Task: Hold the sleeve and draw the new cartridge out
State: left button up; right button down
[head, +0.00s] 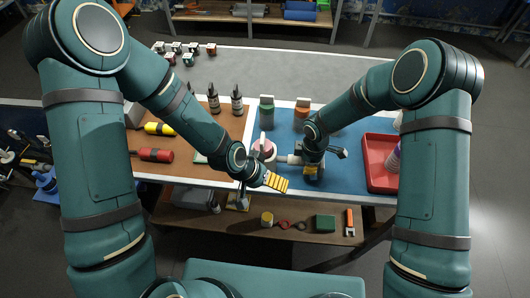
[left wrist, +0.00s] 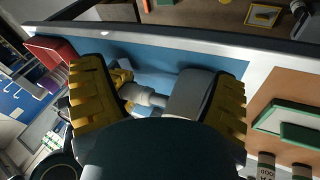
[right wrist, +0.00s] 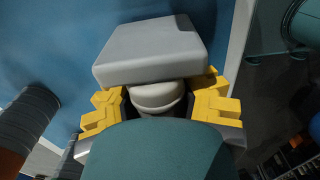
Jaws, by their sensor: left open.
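The grey sleeve (left wrist: 190,98) lies between the spread yellow fingers of my left gripper (left wrist: 158,100), with the right finger nearer to it. The sleeve also shows as a grey block in the right wrist view (right wrist: 150,52). The white cartridge (right wrist: 155,95) shows as a rounded end sticking out of the sleeve, and in the left wrist view as a white knob (left wrist: 140,95). My right gripper (right wrist: 160,108) has its yellow fingers close on both sides of this white end. In the head view my left gripper (head: 275,182) is open at the table's front edge.
A red tray (head: 373,180) is on the blue mat (head: 345,150) at the right. Two dark bottles (head: 214,98) and a red cylinder (head: 155,155) stand or lie at the left. A lower shelf (head: 240,222) holds small items below the front edge.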

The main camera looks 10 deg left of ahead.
pick_arm(q)
jog(key=w+d+r+m, duration=0.3)
jog(key=d+r+m, duration=0.15)
jog(key=r, duration=0.25)
pick_arm(e)
jog(key=shift+r, duration=0.1)
pick_arm(q)
jog(key=m+g+y, duration=0.2)
jog(key=m+y, duration=0.3)
jog(key=m, duration=0.6)
send_near(264, 138)
jog(key=shift+d+n, duration=0.1)
jog(key=shift+n, duration=0.15)
jog(key=shift+f, duration=5.95)
jog(key=c, duration=1.4)
